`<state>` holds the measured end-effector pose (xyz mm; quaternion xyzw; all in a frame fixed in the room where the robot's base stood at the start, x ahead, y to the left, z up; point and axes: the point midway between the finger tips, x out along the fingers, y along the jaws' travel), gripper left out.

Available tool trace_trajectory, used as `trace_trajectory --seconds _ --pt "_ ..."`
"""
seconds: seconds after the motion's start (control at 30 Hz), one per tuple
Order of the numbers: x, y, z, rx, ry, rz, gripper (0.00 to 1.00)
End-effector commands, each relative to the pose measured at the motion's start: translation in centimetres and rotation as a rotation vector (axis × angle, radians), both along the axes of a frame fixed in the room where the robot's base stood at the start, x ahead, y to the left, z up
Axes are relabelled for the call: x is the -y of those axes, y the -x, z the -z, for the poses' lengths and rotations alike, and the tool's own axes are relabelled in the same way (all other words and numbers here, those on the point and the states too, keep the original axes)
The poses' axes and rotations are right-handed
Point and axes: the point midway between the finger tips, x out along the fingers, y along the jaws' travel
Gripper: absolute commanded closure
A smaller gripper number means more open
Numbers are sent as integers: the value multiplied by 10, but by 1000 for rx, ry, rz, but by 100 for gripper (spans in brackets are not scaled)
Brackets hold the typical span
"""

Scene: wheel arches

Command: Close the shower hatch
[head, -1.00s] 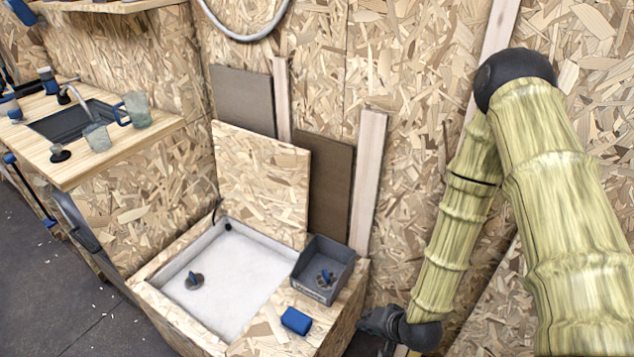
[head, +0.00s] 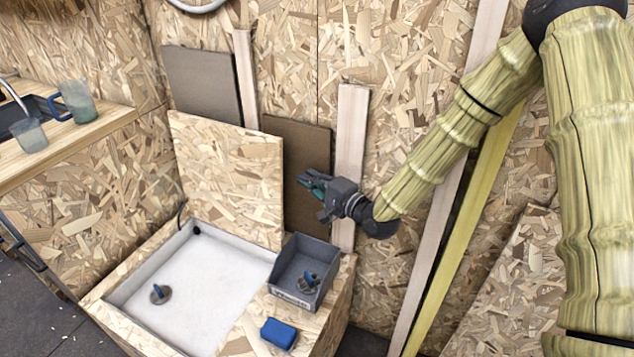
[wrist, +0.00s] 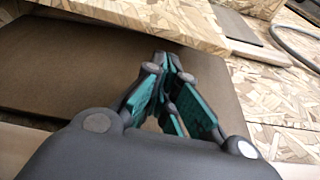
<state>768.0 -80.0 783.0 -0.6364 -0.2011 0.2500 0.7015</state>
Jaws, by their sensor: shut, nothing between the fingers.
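The shower hatch (head: 228,176) is a chipboard panel standing open, nearly upright, at the back of the shower box. The box holds a white shower tray (head: 200,275) with a chipboard rim. My gripper (head: 303,180) is shut and empty, to the right of the hatch and above the grey bin, in front of the brown board. In the wrist view my gripper (wrist: 170,65) has its teal-padded fingertips together, pointing toward a chipboard edge (wrist: 185,32) that looks like the hatch's. Whether they touch it I cannot tell.
A grey bin (head: 289,295) with a blue-handled item stands on the box's right rim, beside a blue block (head: 278,333). A blue-handled knob piece (head: 160,294) lies in the tray. Brown boards (head: 302,150) and a pale post (head: 349,150) stand behind. A counter with cups (head: 76,102) is at left.

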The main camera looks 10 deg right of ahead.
Motion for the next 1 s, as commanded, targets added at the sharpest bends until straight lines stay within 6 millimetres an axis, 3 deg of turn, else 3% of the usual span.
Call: trace_trajectory --seconds 0.43,1.0 --pt "-32 -45 3 0 2 3 100" --pt "-36 -50 3 0 3 4 100"
